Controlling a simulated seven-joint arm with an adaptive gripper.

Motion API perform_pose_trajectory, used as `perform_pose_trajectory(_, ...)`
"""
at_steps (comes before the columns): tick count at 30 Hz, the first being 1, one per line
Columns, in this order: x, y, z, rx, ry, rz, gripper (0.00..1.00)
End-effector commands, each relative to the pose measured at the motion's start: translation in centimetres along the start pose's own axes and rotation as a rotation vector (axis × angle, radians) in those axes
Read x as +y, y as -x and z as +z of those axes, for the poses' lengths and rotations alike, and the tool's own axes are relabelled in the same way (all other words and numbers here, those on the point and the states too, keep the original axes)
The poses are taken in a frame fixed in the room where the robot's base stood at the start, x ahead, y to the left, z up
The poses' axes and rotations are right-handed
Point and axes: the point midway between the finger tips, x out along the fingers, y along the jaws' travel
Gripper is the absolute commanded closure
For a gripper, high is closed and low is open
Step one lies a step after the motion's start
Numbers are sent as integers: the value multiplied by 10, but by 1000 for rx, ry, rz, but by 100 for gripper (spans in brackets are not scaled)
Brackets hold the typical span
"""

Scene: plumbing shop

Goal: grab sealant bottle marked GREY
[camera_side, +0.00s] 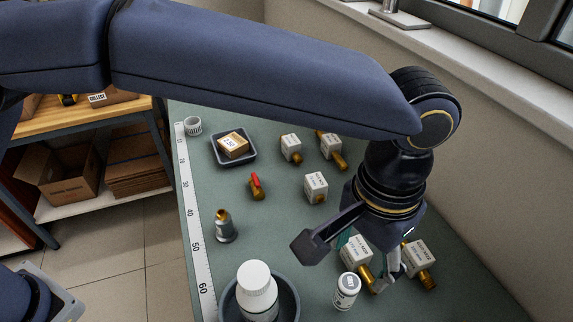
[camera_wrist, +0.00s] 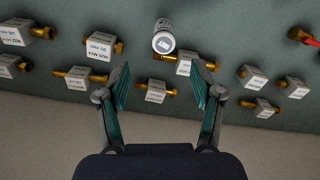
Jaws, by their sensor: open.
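A small white bottle (camera_side: 345,293) with dark print stands on the green bench in the side view, left of my gripper. In the wrist view the same bottle (camera_wrist: 163,30) is at top centre, beyond the fingertips, with a grey label on its top; I cannot read the word. A larger white bottle (camera_side: 258,284) stands in a dark round bowl (camera_side: 289,296) at the front of the side view; its marking is unreadable. My gripper (camera_wrist: 160,84) is open, with nothing held between its teal-padded fingers.
Brass fittings with white tag boxes lie close to my gripper, including one (camera_side: 357,252) beside the small bottle and one (camera_side: 418,255) to the right. A grey tray (camera_side: 220,158) holds a small carton. A brass-and-grey piece (camera_side: 224,228) stands left. A wall runs along the right.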

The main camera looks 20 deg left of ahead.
Motion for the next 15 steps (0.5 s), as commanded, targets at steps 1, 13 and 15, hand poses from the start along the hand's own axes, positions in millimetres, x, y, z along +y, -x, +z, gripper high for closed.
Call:
perform_pose_trajectory(1, -1, -9, 1, -3, 0, -3, 34)
perform_pose_trajectory(13, -3, -95, 0, -2, 2, -2, 34)
perform_pose_trajectory(15, -3, -103, -1, 0, 2, -2, 34)
